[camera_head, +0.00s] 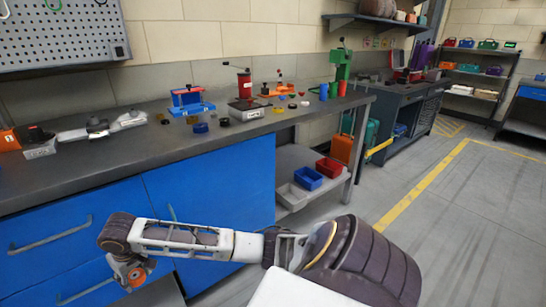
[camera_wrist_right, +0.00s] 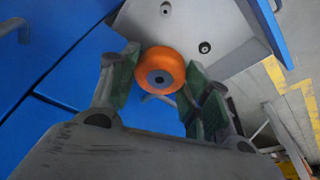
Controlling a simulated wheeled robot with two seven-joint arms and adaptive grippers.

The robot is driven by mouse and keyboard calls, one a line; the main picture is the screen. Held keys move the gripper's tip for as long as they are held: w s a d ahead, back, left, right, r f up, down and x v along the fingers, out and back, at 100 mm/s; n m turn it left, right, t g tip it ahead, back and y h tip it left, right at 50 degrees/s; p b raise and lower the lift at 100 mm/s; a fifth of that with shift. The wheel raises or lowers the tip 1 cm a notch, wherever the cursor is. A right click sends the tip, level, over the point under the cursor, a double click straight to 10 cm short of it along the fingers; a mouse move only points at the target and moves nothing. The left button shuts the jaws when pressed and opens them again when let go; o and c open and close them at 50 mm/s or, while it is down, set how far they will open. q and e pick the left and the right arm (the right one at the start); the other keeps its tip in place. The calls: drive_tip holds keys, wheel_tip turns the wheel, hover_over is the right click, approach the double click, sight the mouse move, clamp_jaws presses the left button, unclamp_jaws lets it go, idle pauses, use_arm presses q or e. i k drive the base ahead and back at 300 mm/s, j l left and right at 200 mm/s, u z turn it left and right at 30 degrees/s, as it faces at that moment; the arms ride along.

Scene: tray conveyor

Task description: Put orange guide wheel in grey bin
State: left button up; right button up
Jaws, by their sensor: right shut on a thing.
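The orange guide wheel (camera_wrist_right: 160,70) has a dark hub and sits between the green-padded fingers of my right gripper (camera_wrist_right: 165,84) in the right wrist view. The gripper is shut on it. In the head view, my right gripper (camera_head: 128,272) is at the lower left, in front of the blue cabinet, with part of the orange wheel (camera_head: 137,276) showing. The grey bin (camera_head: 290,197) stands on the low shelf under the bench, to the right of the blue cabinet, well apart from the gripper. Its inside is mostly too small to tell. My left gripper is not in view.
A blue bin (camera_head: 308,178) and a red bin (camera_head: 330,167) stand behind the grey bin on the low shelf (camera_head: 295,160). The blue cabinet (camera_head: 215,215) lies left of them. The workbench (camera_head: 110,165) above holds several small parts. The floor at right is clear.

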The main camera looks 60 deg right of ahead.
sight(291, 198)
drive_tip(key=k+l, duration=0.15)
drive_tip(key=l, duration=0.35)
drive_tip(key=k+l+z, duration=0.1)
drive_tip(key=l, duration=0.4)
drive_tip(key=k+l, duration=0.15)
drive_tip(key=l, duration=0.4)
drive_tip(key=k+l, duration=0.1)
drive_tip(key=l, duration=0.4)
drive_tip(key=k+l+z, duration=0.1)
drive_tip(key=l, duration=0.45)
drive_tip(key=k+l, duration=0.1)
drive_tip(key=l, duration=0.4)
drive_tip(key=z, duration=0.05)
